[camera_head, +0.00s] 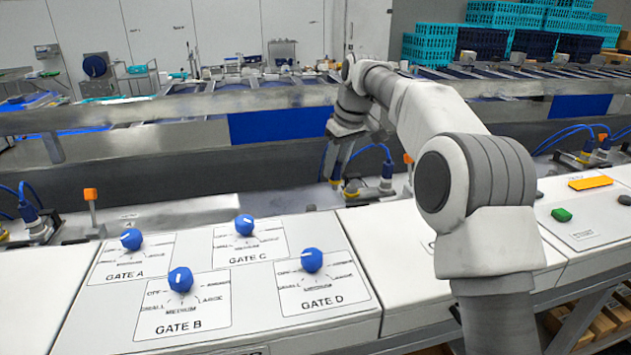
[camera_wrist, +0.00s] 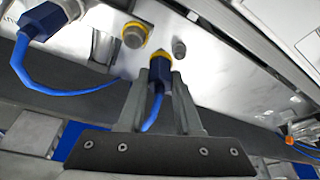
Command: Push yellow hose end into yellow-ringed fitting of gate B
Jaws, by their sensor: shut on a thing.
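In the wrist view my gripper (camera_wrist: 160,82) is shut on the yellow hose end (camera_wrist: 160,68), a dark blue plug with a yellow band and a blue hose trailing back between the fingers. A yellow-ringed fitting (camera_wrist: 134,36) with a grey round middle sits up and left of the plug's tip. The plug looks apart from it, beside its lower right; the height gap cannot be told. In the head view my gripper (camera_head: 338,168) points down behind the white panel, above yellow parts (camera_head: 350,188); the plug is hard to make out there. No gate label shows near the fitting.
Another blue plug and hose (camera_wrist: 62,12) is at upper left in the wrist view. A small grey knob (camera_wrist: 180,48) stands right of the fitting. In the head view a plugged hose (camera_head: 386,178) stands right of my gripper. The panel has a gate B dial (camera_head: 180,279).

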